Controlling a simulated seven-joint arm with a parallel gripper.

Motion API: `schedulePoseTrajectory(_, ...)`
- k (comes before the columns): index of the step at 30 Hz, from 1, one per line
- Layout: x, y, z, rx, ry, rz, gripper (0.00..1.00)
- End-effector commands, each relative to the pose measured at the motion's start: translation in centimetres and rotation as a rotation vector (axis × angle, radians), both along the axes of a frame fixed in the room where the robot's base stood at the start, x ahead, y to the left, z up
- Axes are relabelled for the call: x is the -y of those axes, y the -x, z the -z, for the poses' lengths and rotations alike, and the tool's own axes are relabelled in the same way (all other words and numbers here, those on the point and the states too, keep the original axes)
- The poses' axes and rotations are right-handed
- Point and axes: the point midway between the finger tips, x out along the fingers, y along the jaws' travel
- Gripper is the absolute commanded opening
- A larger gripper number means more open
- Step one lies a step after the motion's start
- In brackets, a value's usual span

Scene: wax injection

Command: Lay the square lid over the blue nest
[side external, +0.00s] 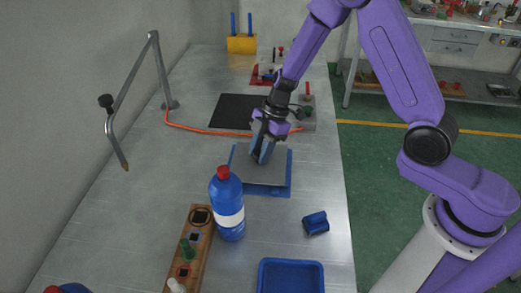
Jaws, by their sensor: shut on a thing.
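The blue nest (268,191) lies on the metal bench, with its blue edges showing at the left, front and right. A grey square lid (264,175) is over the middle of the nest. My gripper (261,157) points down at the back part of the lid and is shut on it. The fingers hide the grip point and part of the lid's back edge. I cannot tell whether the lid rests fully in the nest or hangs just above it.
A blue bottle with a red cap (228,208) stands close in front-left of the nest. A wooden rack (189,260), a small blue block (316,223) and a blue tray (291,262) are nearer. A black mat (234,111) and an orange cord (205,130) lie behind.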

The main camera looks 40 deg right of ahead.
Motion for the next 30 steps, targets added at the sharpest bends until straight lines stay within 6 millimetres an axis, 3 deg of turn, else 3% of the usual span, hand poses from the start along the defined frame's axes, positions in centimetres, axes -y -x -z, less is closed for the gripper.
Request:
schedulePoseTrajectory(24,0.0,0.0,1.2,0.001,0.000,0.000,0.00)
schedulePoseTrajectory(25,0.0,0.0,1.2,0.001,0.001,0.000,0.40)
schedulePoseTrajectory(26,0.0,0.0,1.2,0.001,0.001,0.000,0.50)
schedulePoseTrajectory(27,0.0,0.0,1.2,0.001,0.000,0.000,0.56)
schedulePoseTrajectory(30,0.0,0.0,1.2,0.001,0.000,0.000,0.56)
